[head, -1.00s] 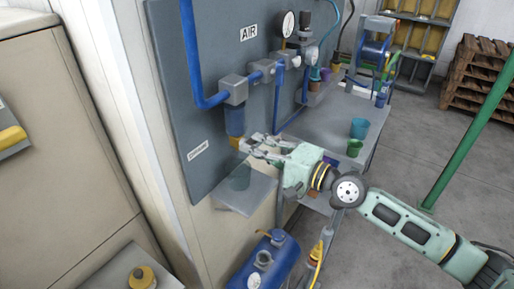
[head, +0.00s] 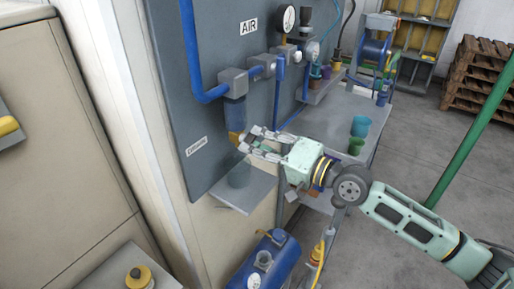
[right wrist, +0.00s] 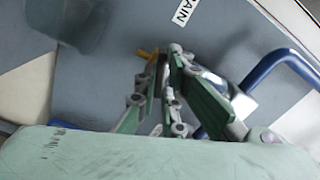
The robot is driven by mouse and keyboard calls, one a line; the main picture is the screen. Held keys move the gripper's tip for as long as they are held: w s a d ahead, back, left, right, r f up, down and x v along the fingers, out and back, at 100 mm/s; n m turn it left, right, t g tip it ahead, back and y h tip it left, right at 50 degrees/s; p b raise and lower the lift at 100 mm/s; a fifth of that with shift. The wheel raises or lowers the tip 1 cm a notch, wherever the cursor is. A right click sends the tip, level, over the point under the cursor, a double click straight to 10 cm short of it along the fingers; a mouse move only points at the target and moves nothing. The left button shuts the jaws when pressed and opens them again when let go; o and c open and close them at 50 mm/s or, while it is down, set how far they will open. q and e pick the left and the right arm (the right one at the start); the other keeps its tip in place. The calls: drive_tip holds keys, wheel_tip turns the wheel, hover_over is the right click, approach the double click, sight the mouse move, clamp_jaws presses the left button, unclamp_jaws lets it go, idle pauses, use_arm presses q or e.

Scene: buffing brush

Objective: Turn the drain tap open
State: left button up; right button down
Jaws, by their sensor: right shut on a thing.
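The drain tap (head: 236,138) is a small yellow piece below the blue filter bowl (head: 235,113) on the grey wall panel. My right gripper (head: 247,141) is at the tap, coming from the right, with its fingers close together. In the right wrist view the yellow tap (right wrist: 147,53) shows at the fingertips of my right gripper (right wrist: 164,62). The gripper is shut on the tap, and the fingers partly hide it. I cannot tell the tap's exact angle. My left gripper is not in view.
A clear cup (head: 240,174) stands on a small grey shelf (head: 255,190) under the tap. Blue pipes (head: 190,60) run along the panel. A blue tank (head: 265,262) is below. A bench with cups (head: 360,127) is to the right.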

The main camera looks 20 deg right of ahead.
drive_tip(key=shift+f+n+b, duration=0.1)
drive_tip(key=shift+n+b, duration=1.05)
drive_tip(key=shift+n, duration=5.75)
drive_tip(key=c, duration=1.9)
unclamp_jaws()
drive_tip(key=shift+o, duration=0.2)
